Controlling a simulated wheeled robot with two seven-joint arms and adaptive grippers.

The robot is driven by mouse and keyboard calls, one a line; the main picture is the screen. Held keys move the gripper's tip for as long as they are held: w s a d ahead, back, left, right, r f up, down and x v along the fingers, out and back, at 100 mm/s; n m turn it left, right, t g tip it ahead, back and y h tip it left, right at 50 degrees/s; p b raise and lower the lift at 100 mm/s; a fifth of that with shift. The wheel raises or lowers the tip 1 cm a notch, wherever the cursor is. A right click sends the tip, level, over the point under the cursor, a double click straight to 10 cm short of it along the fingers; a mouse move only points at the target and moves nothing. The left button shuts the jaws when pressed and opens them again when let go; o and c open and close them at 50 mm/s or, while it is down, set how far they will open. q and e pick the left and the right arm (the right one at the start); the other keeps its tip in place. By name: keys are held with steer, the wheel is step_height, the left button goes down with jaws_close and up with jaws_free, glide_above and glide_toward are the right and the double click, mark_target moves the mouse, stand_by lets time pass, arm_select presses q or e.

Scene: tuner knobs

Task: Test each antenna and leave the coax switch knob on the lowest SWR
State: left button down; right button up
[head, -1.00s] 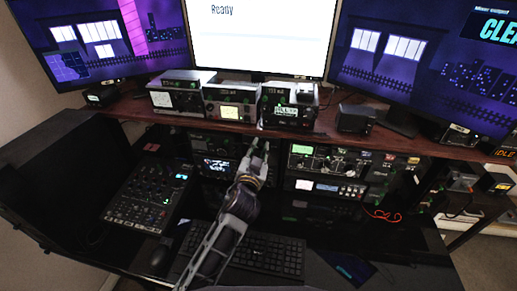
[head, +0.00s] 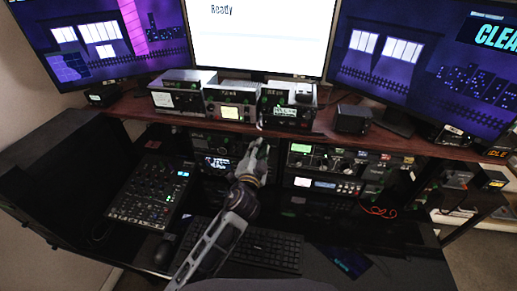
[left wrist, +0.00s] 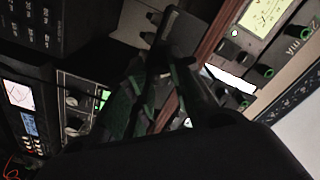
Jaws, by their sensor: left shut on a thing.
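My left gripper (head: 260,146) reaches in to the front of the equipment under the shelf edge. In the left wrist view, its fingers (left wrist: 176,52) are closed around a dark knob (left wrist: 176,28) on a grey panel (left wrist: 130,12), which appears to be the coax switch. The fingers hide much of the knob, so I cannot read its setting. A meter with a lit yellow face (head: 231,112) stands on the shelf above. It also shows in the left wrist view (left wrist: 264,14), but its reading is too small to tell. My right gripper is not in view.
Radios with white (head: 174,100) and green displays (head: 290,112) flank the yellow meter on the wooden shelf (head: 330,128). More radio units (head: 325,160) sit right of my gripper. A mixer (head: 150,190) and a keyboard (head: 262,248) lie on the desk. A large monitor (head: 255,35) reads "Ready".

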arm_select(q)
steer(key=c, duration=1.3)
jaws_free()
steer(key=shift+o, duration=0.2)
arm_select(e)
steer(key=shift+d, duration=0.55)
arm_select(q)
steer(key=s+a, duration=0.2)
steer(key=s, duration=0.9)
steer(key=shift+s, duration=0.4)
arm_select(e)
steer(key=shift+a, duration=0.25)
arm_select(q)
steer(key=shift+a, duration=0.15)
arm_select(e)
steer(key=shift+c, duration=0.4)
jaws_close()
